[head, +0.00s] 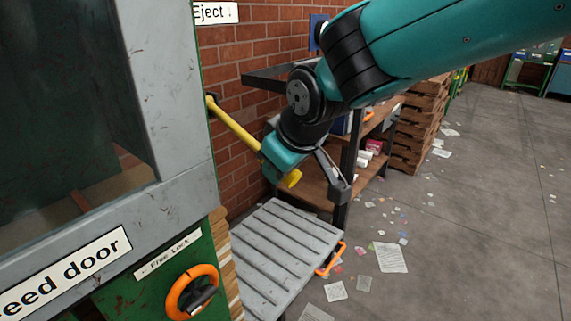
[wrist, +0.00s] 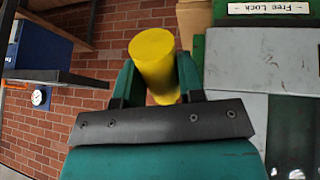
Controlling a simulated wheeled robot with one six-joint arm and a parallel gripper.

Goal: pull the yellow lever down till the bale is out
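The yellow lever (head: 236,127) slants down to the right from the machine's side in the head view, and its knob end (head: 292,178) shows below my gripper (head: 279,160). In the wrist view the lever (wrist: 154,62) fills the gap between the two teal fingers of my gripper (wrist: 157,84), which looks shut on it near its end. A tan and brown layered stack, seemingly the bale (head: 229,268), shows as a narrow strip at the machine's right edge, beside a grey ribbed platform (head: 290,246). Most of it is hidden behind the machine.
The green and grey machine (head: 185,205) fills the left, with an orange ring handle (head: 190,292) and an "Eject" sign (head: 215,13). A shelf unit (head: 343,172) and stacked pallets (head: 419,125) stand behind my arm. Open floor with scattered papers (head: 391,257) lies right.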

